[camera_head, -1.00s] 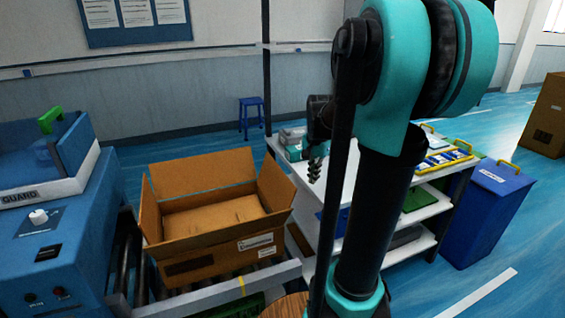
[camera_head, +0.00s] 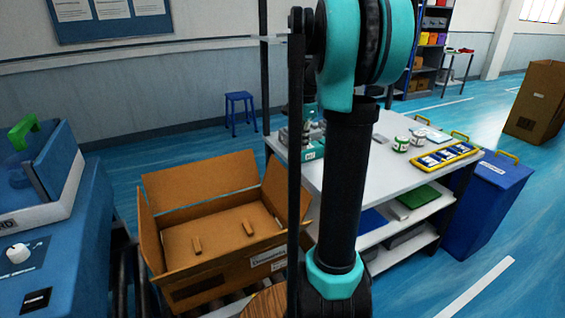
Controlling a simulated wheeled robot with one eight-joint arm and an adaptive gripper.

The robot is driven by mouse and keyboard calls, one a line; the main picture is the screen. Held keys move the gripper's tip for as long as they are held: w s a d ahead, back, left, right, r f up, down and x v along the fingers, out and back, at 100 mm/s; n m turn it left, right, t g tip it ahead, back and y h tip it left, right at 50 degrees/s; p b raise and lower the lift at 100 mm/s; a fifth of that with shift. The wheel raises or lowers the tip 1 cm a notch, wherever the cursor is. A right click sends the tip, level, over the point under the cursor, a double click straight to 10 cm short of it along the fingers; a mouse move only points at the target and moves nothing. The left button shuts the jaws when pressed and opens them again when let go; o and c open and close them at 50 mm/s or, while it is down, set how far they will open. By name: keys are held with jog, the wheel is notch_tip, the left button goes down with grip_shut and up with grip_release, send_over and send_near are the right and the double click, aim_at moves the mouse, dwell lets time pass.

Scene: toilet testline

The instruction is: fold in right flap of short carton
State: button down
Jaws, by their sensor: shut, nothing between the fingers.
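The open brown carton (camera_head: 215,285) sits at the lower left, partly hidden by my arm on its right side. Its right flap (camera_head: 276,193) stands up and leans outward to the right; my thin dark arm link crosses in front of its outer part. The back flap (camera_head: 200,183) and the left flap (camera_head: 150,228) also stand up. Inside lies a flat brown surface (camera_head: 220,228) with two small raised pieces. My gripper is not visible in the current view; my arm hides the area where it could be.
A blue machine (camera_head: 85,225) stands left of the carton. A blue stool (camera_head: 240,108) is behind.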

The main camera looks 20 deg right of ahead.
jog(key=a+f, duration=0.4)
jog(key=f, duration=0.4)
jog(key=shift+s+f, duration=0.25)
jog(key=shift+f, duration=0.05)
jog(key=shift+a, duration=0.2)
